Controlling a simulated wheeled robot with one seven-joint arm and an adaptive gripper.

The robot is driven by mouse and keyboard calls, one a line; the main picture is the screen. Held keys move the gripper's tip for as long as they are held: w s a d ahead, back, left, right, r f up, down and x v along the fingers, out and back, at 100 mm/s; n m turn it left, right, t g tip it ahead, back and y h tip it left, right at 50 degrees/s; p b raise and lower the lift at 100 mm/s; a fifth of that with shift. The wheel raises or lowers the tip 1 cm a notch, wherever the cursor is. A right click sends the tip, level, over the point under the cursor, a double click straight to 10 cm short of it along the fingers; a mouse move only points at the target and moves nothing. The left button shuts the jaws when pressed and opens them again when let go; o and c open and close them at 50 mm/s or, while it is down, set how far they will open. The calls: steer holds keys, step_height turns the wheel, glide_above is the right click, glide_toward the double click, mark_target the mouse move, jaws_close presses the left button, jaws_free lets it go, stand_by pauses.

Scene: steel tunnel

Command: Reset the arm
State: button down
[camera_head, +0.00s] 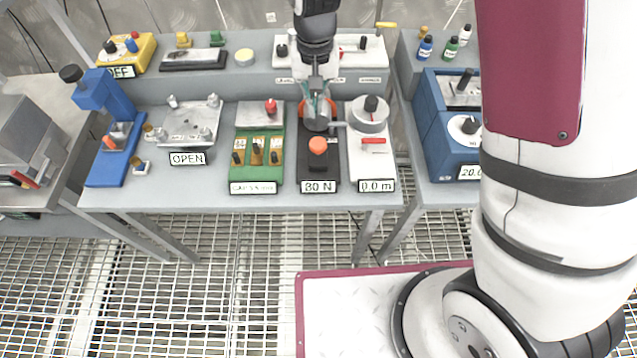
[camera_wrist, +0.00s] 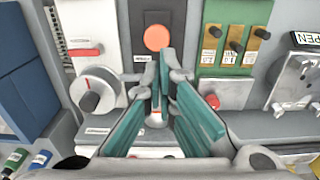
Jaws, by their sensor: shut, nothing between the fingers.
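My gripper (camera_head: 318,118) hangs down over the middle of the grey table, above the back part of a black device (camera_head: 318,172) with an orange knob (camera_head: 318,146) and an "80 N" label. In the wrist view, the teal fingers of my gripper (camera_wrist: 163,62) meet at their tips, with nothing held. The tips appear just short of the orange knob (camera_wrist: 157,38) there. Whether they touch the device cannot be told. The gripper hides part of the device's back end. The lower white arm links fill the right of the head view.
Beside the black device stand a green panel (camera_head: 257,172) with levers and a white dial unit (camera_head: 370,160) labelled "0.0 m". Further left are an "OPEN" plate (camera_head: 187,158) and a blue press (camera_head: 105,90). A blue box (camera_head: 437,135) stands right. A shelf (camera_head: 265,62) runs behind.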

stand_by(0.7)
steer(key=s+d+r+t, duration=0.1)
steer(key=s+d+r, duration=0.25)
steer(key=r, duration=0.55)
steer(key=s+d+r+t, duration=0.1)
steer(key=s+d+r, duration=0.1)
steer(key=d+r, duration=0.45)
steer(key=s+d+r+t, duration=0.1)
steer(key=s+d+r, duration=0.2)
steer(key=s+r, duration=0.2)
steer(key=s+d+r+t, duration=0.2)
steer(key=s+d+r, duration=0.2)
steer(key=s, duration=0.7)
steer(key=shift+s+r+t, duration=0.2)
steer(key=shift+r+t, duration=0.1)
steer(key=shift+r, duration=0.3)
